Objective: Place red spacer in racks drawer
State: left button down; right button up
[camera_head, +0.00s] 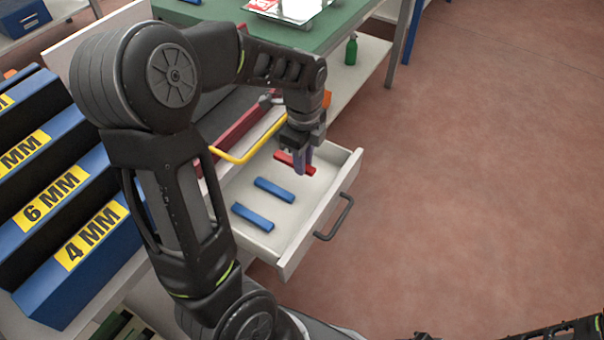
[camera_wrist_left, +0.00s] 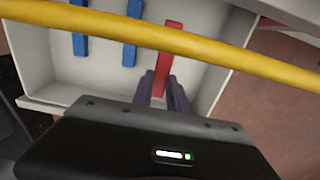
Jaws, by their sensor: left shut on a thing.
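The red spacer (camera_head: 284,159) is a short red bar over the right part of the open white drawer (camera_head: 317,222). My left gripper (camera_head: 302,170) points down and is shut on it. The red spacer also shows in the left wrist view (camera_wrist_left: 170,48), running away from the dark fingertips (camera_wrist_left: 162,85). I cannot tell whether the spacer touches the drawer floor. Two blue spacers lie in the drawer, one nearer the middle (camera_head: 274,190) and one toward the front left (camera_head: 253,217).
A yellow bar (camera_head: 240,152) crosses close to my left forearm and spans the left wrist view (camera_wrist_left: 200,42). Blue racks labelled in MM (camera_head: 80,270) stand at left. A green-topped table (camera_head: 325,35) is behind. A dark handle (camera_head: 336,217) juts from the drawer front. Floor to the right is clear.

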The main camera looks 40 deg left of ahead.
aim_at(303, 183)
pick_arm(q)
jog(key=shift+f+b, duration=0.65)
jog(key=shift+f, duration=1.85)
jog(key=shift+f, duration=0.15)
jog(key=c, duration=1.3)
grip_release()
jog(key=shift+r, duration=0.55)
notch_tip(303, 183, up, 11)
jog(key=p, duration=0.3)
jog(key=shift+r, duration=0.1)
